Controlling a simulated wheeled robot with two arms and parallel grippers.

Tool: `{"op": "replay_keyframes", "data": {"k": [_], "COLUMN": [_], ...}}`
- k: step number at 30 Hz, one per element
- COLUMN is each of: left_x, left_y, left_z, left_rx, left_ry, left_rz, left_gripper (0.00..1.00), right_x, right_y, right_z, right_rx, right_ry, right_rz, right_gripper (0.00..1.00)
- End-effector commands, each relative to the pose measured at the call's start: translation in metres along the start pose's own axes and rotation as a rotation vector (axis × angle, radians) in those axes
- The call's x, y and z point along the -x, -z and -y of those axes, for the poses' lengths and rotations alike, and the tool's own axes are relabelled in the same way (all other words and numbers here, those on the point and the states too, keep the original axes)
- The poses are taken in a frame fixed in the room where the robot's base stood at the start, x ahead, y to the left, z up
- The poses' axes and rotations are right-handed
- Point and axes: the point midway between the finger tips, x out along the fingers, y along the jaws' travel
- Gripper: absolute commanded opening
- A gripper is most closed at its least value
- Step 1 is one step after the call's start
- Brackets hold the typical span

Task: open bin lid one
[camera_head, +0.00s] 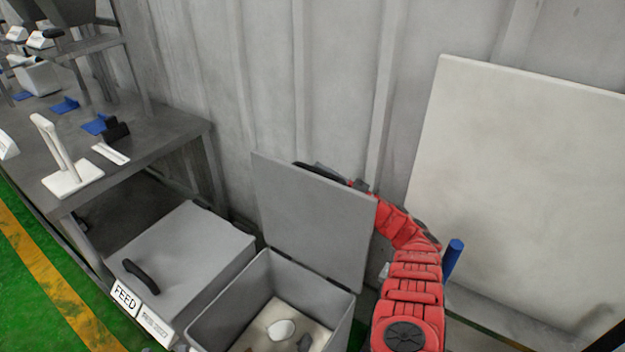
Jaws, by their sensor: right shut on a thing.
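The grey bin (268,265) stands at the bottom centre with its lid (312,215) raised nearly upright on its rear edge. Inside the bin are a pale round item (281,330) and a small dark item on a light bottom. My red right arm curves up from the bottom right and reaches behind the lid's top right corner. My right gripper (358,185) shows only in part there, shut on the lid's black handle (312,166). The lid hides most of the grip. My left gripper is out of view.
A second grey bin with a closed lid (185,255) and a FEED label (125,298) stands just left. A dark workbench (160,140) with white and blue items is further left. A pale panel (520,180) leans on the wall at right.

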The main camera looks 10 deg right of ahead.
Motion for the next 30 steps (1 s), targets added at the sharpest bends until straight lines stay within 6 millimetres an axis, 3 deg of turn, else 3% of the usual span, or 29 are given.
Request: {"op": "replay_keyframes", "data": {"k": [13,14,18,30], "left_x": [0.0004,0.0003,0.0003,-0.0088], "left_y": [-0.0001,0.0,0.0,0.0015], "left_z": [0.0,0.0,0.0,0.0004], "left_rx": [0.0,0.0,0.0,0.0], "left_ry": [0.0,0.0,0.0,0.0], "left_rz": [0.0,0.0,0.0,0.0], "left_gripper": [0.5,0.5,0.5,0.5], "right_x": [0.0003,0.0003,0.0006,-0.0021], "right_y": [-0.0002,-0.0002,-0.0003,0.0069], "right_z": [-0.0015,-0.0015,-0.0015,-0.0046], "right_rx": [-0.015,-0.014,-0.014,-0.014], "right_ry": [-0.004,-0.004,-0.004,-0.005], "right_rz": [-0.001,-0.001,-0.001,0.0], "right_gripper": [0.0,0.35,0.59,0.59]}}
